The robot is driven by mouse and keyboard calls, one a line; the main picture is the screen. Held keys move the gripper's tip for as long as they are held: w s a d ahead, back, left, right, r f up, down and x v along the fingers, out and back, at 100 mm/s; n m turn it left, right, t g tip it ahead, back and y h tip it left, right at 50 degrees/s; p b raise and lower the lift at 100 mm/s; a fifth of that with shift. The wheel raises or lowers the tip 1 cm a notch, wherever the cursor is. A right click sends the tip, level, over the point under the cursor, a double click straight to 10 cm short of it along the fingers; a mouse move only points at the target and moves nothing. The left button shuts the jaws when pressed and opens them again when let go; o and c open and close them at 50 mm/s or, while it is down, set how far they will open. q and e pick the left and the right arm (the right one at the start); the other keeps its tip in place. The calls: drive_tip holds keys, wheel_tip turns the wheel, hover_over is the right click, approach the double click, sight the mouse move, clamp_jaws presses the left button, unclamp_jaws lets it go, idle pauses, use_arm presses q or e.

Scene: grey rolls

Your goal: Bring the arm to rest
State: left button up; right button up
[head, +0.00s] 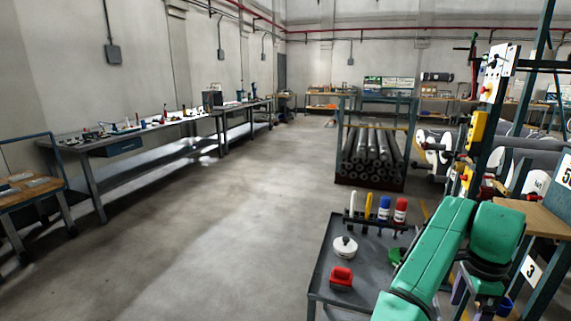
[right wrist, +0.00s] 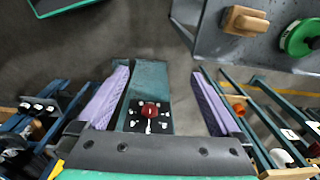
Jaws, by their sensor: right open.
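My right arm (head: 430,260), with green covers, reaches in from the bottom right of the head view and bends downward. In the right wrist view my right gripper (right wrist: 160,74) is open, its two purple fingers wide apart. Nothing is held between them. Behind the gap shows a teal panel with a red knob (right wrist: 149,110); I cannot tell how far off it is. In the head view the gripper is mostly hidden behind the arm, with only a bit of purple showing. My left gripper is in neither view.
A grey cart (head: 320,262) stands just left of my right arm, with a white round item (head: 344,247), a red item (head: 341,277) and upright blue and red bottles. A shelf with a wooden top (head: 538,216) is close on the right. The floor (head: 200,240) to the left is clear.

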drive_tip(key=s+d+f+n+t+h, duration=0.2)
drive_tip(key=s+d+f+n+h, duration=0.2)
drive_tip(key=d+f+n, duration=0.35)
drive_tip(key=s+a+f+n+y, duration=0.25)
drive_tip(key=a+f+n, duration=0.2)
drive_tip(key=a, duration=0.25)
drive_tip(key=s+a+f+n+t+y, duration=0.1)
drive_tip(key=s+a+f+n, duration=0.2)
drive_tip(key=a+n, duration=0.35)
drive_tip(key=s+a+f+n+y, duration=0.1)
drive_tip(key=s+a+f+n, duration=0.2)
drive_tip(key=a+n, duration=0.3)
wheel_tip(320, 180, down, 20)
drive_tip(key=s+a+g+p, duration=0.1)
drive_tip(key=s+p, duration=0.2)
use_arm(q)
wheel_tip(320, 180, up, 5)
drive_tip(key=p, duration=0.2)
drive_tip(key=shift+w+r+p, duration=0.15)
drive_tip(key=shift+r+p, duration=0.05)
drive_tip(key=shift+p, duration=0.1)
use_arm(e)
drive_tip(key=s+d+f+g, duration=0.1)
drive_tip(key=s+d+f, duration=0.2)
drive_tip(key=s+f, duration=0.9)
drive_tip(key=s, duration=0.4)
drive_tip(key=shift+s+f+m, duration=0.15)
drive_tip(key=shift+m, duration=0.2)
